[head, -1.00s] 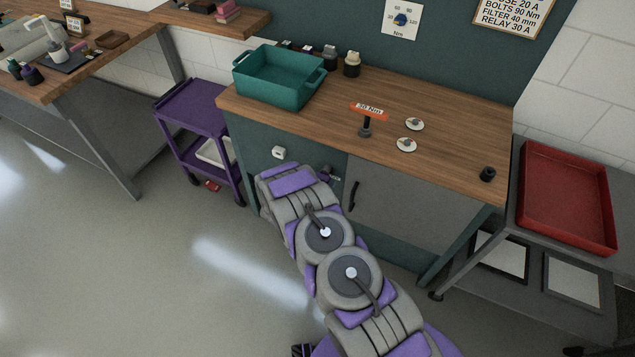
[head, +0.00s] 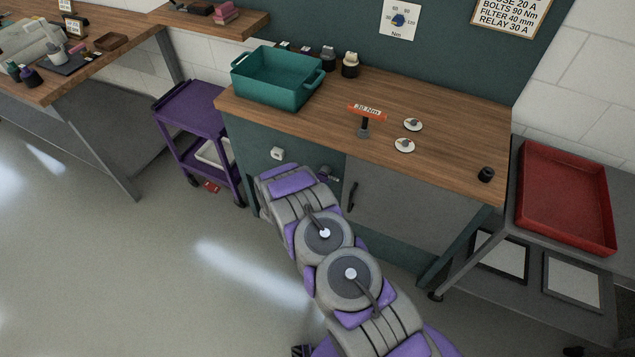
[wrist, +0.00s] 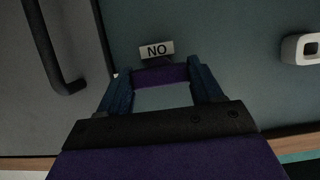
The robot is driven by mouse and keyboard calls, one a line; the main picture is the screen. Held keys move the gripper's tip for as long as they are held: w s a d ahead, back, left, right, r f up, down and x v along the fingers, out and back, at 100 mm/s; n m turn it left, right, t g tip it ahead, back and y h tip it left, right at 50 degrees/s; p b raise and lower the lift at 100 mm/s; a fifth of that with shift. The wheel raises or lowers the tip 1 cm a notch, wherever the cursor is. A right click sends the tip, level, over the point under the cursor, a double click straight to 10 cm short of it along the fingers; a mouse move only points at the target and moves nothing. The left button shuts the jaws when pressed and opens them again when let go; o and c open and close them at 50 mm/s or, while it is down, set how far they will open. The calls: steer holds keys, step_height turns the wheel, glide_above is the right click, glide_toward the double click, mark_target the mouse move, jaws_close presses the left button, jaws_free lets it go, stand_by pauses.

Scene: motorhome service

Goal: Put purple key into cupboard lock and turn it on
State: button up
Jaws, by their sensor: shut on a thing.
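My gripper (wrist: 163,78) is shut on the purple key (wrist: 165,75), whose purple bow spans the space between the two fingertips in the wrist view. The key points at the teal cupboard front (wrist: 225,40), and its far end is hidden. A small white label (wrist: 156,49) reading "NO" in the wrist view, which looks upside down, sits just beyond the key. The lock itself is hidden behind the key and label, so I cannot tell how far the key is in. In the head view my arm reaches the cupboard front (head: 240,135) and mostly hides the gripper.
A grey door with a dark handle (head: 353,196) is right of my gripper; the handle (wrist: 58,60) is at left in the wrist view. A white fitting (head: 277,153) is on the left. The worktop (head: 440,130) above holds a teal bin (head: 275,92). A purple cart (head: 190,105) stands left.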

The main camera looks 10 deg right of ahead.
steer(key=shift+c, duration=1.4)
steer(key=shift+d, duration=0.1)
steer(key=shift+c, duration=0.2)
steer(key=shift+m+t+y+p, duration=0.25)
steer(key=shift+m+t+y, duration=0.4)
steer(key=shift+m, duration=0.55)
steer(key=shift+m+t+y+p, duration=0.25)
steer(key=shift+m+t+y, duration=0.35)
steer(key=shift+m, duration=0.6)
steer(key=shift+s+d, duration=0.1)
steer(key=m+t+p, duration=0.1)
steer(key=m+p, duration=0.1)
steer(key=m+t+y+p, duration=0.1)
steer(key=m+p, duration=0.1)
steer(key=m, duration=0.1)
steer(key=shift+s+d+f+t, duration=0.1)
steer(key=shift+t, duration=0.15)
